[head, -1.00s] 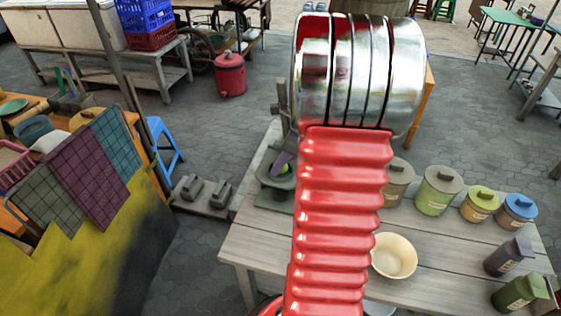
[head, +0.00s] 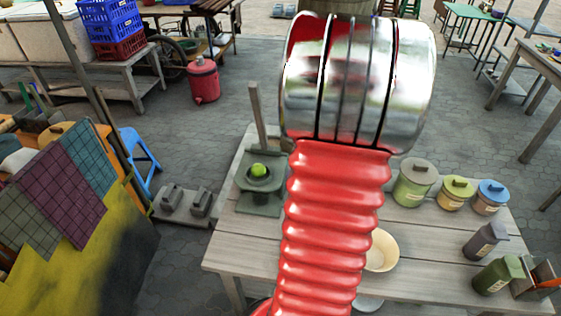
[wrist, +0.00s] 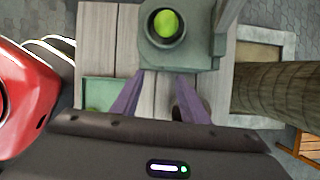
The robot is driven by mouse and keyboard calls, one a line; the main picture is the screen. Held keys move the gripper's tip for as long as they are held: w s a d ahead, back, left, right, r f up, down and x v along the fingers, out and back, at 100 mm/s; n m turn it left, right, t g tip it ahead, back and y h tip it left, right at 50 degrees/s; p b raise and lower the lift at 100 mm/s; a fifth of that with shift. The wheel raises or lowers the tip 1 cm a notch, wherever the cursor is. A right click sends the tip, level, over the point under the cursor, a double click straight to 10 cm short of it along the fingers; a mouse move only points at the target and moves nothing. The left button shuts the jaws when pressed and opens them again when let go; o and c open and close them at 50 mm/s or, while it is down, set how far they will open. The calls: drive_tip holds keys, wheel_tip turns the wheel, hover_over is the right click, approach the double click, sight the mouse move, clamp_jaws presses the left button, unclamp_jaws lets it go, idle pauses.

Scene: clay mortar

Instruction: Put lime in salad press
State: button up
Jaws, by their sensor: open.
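The round green lime (head: 259,170) rests in the cup on top of the grey-green salad press (head: 259,205), whose upright lever stands raised behind it. In the wrist view the lime (wrist: 167,23) lies inside the round cup of the press (wrist: 182,57). My gripper (wrist: 162,74) shows in the wrist view with its two purple fingers apart and nothing between them. Its tips are just below the press in the picture, apart from the lime. In the head view my gripper is hidden behind my red arm.
The wooden table (head: 245,250) holds lidded canisters (head: 414,183) at the right and a cream bowl (head: 381,251) partly behind my arm. In the wrist view a thick brown cylinder (wrist: 290,88) and a wooden-framed box (wrist: 262,55) are to the right.

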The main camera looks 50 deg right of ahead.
drive_tip(key=shift+s+d, duration=0.2)
drive_tip(key=shift+s, duration=0.3)
drive_tip(key=shift+s+d, duration=0.2)
drive_tip(key=shift+s, duration=0.25)
drive_tip(key=w+a+r+n+h, duration=0.1)
drive_tip(key=w+a+r+n, duration=0.3)
drive_tip(key=a+n, duration=0.45)
drive_tip(key=w+a+r+n, duration=0.35)
drive_tip(key=a+n, duration=0.25)
drive_tip(key=a, duration=0.6)
drive_tip(key=s+a+r+n, duration=0.2)
drive_tip(key=a+n, duration=0.6)
drive_tip(key=a, duration=0.1)
drive_tip(key=s+a+r+n+t, duration=0.1)
drive_tip(key=s+a+r+n, duration=0.1)
drive_tip(key=a+n, duration=0.7)
drive_tip(key=shift+s+a+r+h, duration=0.25)
drive_tip(key=shift+s+h, duration=0.15)
drive_tip(key=shift+s, duration=0.3)
drive_tip(key=shift+d, duration=0.1)
